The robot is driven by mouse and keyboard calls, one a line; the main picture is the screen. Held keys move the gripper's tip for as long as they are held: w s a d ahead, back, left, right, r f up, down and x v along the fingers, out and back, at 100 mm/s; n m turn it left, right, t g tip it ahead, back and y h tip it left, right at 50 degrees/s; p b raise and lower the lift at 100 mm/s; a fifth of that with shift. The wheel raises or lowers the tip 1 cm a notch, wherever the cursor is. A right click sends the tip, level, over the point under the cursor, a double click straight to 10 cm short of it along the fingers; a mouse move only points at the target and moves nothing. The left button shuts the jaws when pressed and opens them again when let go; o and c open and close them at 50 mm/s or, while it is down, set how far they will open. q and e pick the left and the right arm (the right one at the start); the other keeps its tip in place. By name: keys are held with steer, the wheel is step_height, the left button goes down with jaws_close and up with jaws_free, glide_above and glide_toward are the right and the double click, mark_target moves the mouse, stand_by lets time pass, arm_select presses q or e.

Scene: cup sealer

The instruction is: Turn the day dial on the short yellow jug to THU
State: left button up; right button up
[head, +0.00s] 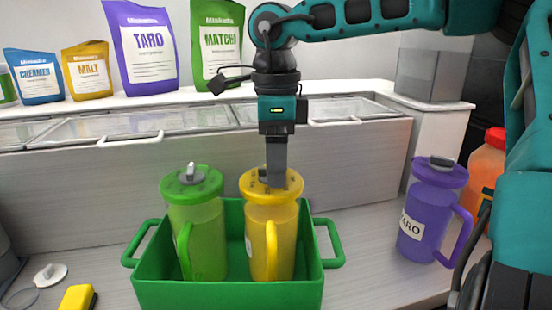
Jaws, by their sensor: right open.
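The yellow jug (271,239) stands upright in a green crate (228,294), on the right side of it. Its yellow lid (252,184) carries a small grey dial (264,174); the day marks are too small to read. My right gripper (276,182) points straight down over the lid. Its fingers are at the dial and partly hide it. The jaws are open, and I cannot tell whether they touch the dial. My left gripper is not in view.
A green jug (197,235) stands left of the yellow one in the crate, close beside it. A purple TARO jug (433,213) and an orange jug (487,167) stand at right. Bags, including the purple TARO bag (144,48), line the shelf behind. A yellow object (77,299) lies front left.

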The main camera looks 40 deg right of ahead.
step_height(320, 180, up, 13)
stand_by(0.3)
steer(key=shift+f, duration=0.15)
stand_by(0.4)
